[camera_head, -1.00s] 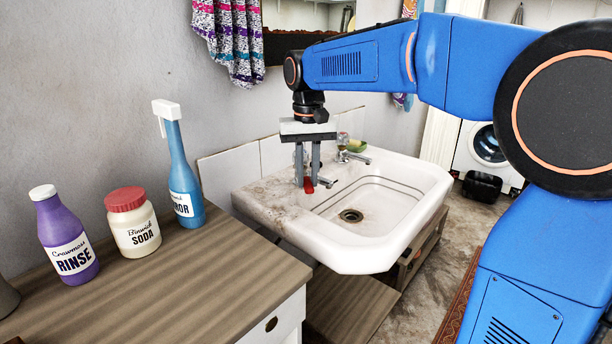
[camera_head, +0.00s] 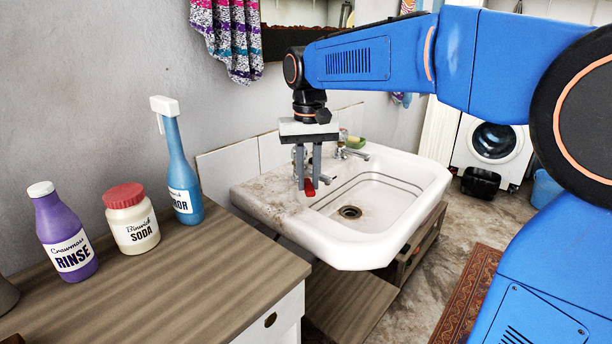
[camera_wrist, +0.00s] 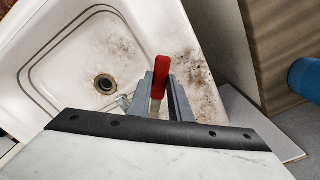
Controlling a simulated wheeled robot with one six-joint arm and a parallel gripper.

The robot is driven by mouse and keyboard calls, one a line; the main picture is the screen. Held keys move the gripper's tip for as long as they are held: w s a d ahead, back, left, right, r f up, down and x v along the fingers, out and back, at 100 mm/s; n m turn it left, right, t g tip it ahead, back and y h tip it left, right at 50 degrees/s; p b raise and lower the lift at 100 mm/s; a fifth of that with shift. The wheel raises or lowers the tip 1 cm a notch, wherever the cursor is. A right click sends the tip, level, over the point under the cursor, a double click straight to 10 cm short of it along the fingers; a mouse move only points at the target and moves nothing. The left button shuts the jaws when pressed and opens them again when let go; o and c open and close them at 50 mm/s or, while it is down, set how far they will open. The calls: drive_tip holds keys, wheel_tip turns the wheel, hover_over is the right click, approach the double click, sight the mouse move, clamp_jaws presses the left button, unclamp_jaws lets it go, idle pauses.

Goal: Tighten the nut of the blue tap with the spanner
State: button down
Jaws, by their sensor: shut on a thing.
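The spanner's red handle (camera_head: 310,188) shows at the tips of my gripper (camera_head: 308,182), over the near left part of the stone washtrough (camera_head: 345,262). In the wrist view the red handle (camera_wrist: 161,68) points toward the top, and its metal shank runs back between the fingers of my gripper (camera_wrist: 163,88). The fingers are shut on the spanner. Its working end is hidden. A chrome tap (camera_head: 350,153) stands at the back of the trough. Part of another fitting shows behind the fingers. I cannot tell which tap is blue, and no nut is clearly visible.
A wooden-topped counter (camera_head: 190,290) stands at the left, with a purple bottle (camera_head: 66,235), a soda jar (camera_head: 132,220) and a blue spray bottle (camera_head: 181,170). A green soap (camera_head: 357,142) lies by the taps. The basin, with its drain (camera_head: 350,212), is otherwise empty.

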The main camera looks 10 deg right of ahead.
drive_tip(key=shift+s, duration=1.4)
drive_tip(key=shift+r, duration=3)
